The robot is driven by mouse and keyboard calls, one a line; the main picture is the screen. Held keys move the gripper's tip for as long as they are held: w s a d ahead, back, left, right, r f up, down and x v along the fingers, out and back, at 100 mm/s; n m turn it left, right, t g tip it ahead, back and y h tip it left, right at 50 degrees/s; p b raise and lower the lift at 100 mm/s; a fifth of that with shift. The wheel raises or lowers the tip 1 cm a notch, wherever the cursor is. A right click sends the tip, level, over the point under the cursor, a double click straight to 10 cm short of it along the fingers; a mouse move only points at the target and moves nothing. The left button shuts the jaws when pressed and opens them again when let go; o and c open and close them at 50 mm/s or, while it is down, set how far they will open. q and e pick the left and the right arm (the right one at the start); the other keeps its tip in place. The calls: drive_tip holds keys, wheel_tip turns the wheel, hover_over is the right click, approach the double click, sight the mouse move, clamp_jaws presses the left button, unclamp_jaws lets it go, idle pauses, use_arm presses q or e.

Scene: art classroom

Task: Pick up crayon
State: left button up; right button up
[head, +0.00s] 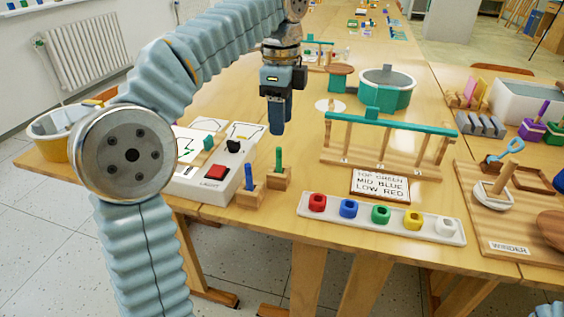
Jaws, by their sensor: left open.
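Two crayon-like sticks stand upright in small wooden blocks near the table's front edge: a blue one (249,177) and a green one (279,158) to its right. Which one the task means, I cannot tell. My left gripper (277,128) points down, open and empty, above and behind the green stick and apart from it. Its two fingers overlap from this angle, so the gap hardly shows. My right gripper is not in view.
A white switch box (221,181) with a red button stands left of the blocks. A white tray (330,213) of coloured cups lies to the right. Behind it are a sign (380,186) and a wooden rack with a green bar (390,123). A winder board (490,232) is at right.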

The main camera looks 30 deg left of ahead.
sight(279, 148)
use_arm(q)
wheel_tip(279, 148, down, 5)
drive_tip(key=shift+f+b, duration=0.15)
drive_tip(key=shift+b, duration=0.3)
wheel_tip(279, 148, down, 5)
drive_tip(key=shift+s+a+f+b, duration=0.1)
drive_tip(key=shift+s+a+b, duration=0.05)
drive_tip(key=shift+b, duration=0.3)
clamp_jaws()
